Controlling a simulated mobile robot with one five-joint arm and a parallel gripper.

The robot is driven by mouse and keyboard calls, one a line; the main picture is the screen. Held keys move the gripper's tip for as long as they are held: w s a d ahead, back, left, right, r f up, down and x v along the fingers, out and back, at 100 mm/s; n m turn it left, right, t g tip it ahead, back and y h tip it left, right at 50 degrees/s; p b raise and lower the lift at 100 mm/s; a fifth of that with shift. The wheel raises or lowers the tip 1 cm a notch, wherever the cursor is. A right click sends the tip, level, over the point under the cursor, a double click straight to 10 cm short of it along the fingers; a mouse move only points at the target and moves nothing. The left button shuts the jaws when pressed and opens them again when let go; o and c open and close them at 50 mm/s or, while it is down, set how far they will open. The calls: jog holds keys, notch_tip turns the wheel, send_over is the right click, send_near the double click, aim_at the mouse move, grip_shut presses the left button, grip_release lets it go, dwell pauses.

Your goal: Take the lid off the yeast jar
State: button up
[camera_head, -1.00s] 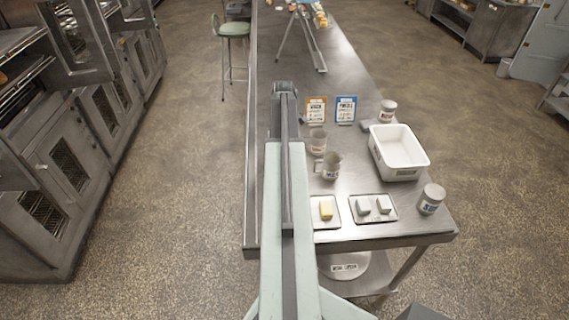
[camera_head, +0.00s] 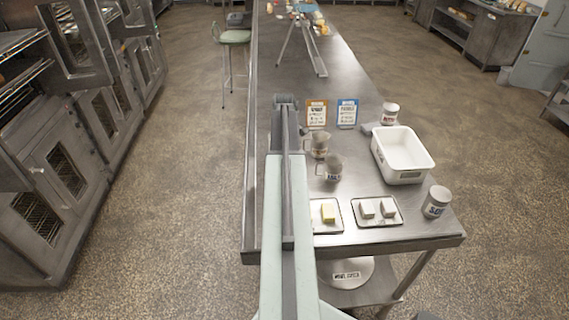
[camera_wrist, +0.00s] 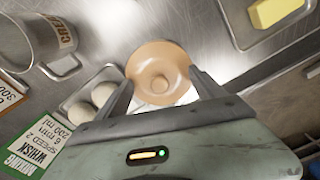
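A round, peach-coloured lid (camera_wrist: 172,57) with a small knob in its middle shows from above in the wrist view. Whatever is under it is hidden, so I cannot see the yeast jar's body. My gripper (camera_wrist: 162,80) has its two fingers spread, one tip close to each side of the lid's near edge. I cannot tell whether they touch it. In the head view my arm reaches over the left side of the steel table (camera_head: 350,85), and the lid and fingers are hidden there.
In the wrist view, two eggs (camera_wrist: 92,102) on a tray, a metal cup (camera_wrist: 38,42) and a green whisk card (camera_wrist: 42,143) lie left; a butter tray (camera_wrist: 237,32) lies upper right. In the head view a white tub (camera_head: 402,176) and a labelled jar (camera_head: 436,203) stand right.

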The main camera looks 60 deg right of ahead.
jog(key=shift+c, duration=0.3)
jog(key=shift+r+p, duration=0.3)
jog(key=shift+p, duration=0.05)
jog(key=c, duration=0.4)
notch_tip(320, 180, up, 10)
jog(key=p, duration=0.9)
jog(key=shift+f+p, duration=0.25)
jog(key=shift+p, duration=0.05)
grip_shut()
jog(key=shift+f, duration=0.15)
